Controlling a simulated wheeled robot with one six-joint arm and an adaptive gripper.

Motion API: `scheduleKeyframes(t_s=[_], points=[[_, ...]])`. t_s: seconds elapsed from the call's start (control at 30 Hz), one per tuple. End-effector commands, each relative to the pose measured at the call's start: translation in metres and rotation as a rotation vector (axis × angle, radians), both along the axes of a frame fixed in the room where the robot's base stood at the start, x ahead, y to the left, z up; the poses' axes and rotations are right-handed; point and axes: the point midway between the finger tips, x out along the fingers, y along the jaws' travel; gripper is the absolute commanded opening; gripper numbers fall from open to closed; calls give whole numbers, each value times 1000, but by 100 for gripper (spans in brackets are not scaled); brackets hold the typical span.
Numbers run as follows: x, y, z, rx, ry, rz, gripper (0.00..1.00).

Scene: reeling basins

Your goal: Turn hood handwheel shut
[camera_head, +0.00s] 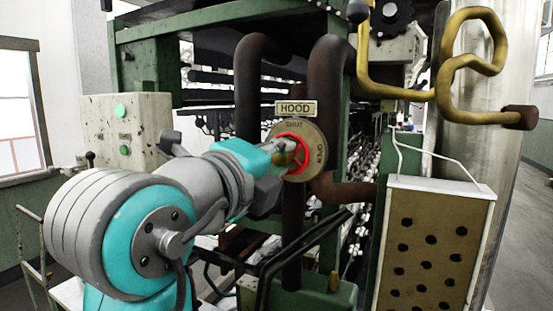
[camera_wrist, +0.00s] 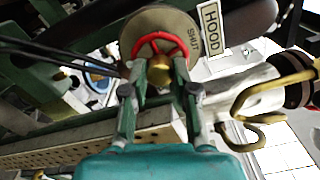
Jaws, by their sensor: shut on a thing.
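The hood handwheel (camera_head: 291,157) is a red wheel on a round tan dial plate (camera_head: 316,148) marked SHUT at the top and OPEN at the right. A HOOD label (camera_head: 296,109) sits just above the plate. In the wrist view the red wheel (camera_wrist: 160,44) shows ahead, with a brass hub (camera_wrist: 176,70) at its lower part. My gripper (camera_head: 287,155) is at the wheel, and in the wrist view its two fingers (camera_wrist: 160,78) reach either side of the wheel's near part. It is shut on the handwheel. The fingers and arm hide part of the rim.
Dark rusty pipes (camera_head: 262,80) rise behind and beside the dial. A yellow bent pipe (camera_head: 466,60) and a perforated panel (camera_head: 430,245) stand to the right. A grey control box (camera_head: 128,130) with green buttons is at the left. Black bars (camera_head: 300,245) run below the wheel.

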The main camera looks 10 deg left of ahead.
Motion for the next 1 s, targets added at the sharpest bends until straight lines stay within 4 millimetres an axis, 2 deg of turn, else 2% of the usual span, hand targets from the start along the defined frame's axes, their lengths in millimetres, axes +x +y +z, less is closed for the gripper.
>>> scheduleKeyframes(t_s=[0.5,0.8,0.83,0.9,1.0], points=[[0,0,-2,523,-186,-1,0],[0,0,-2,569,-203,-1,0],[0,0,-2,569,-203,-1,30],[0,0,-2,568,-202,-1,46],[0,0,-1,568,-203,-1,46]])
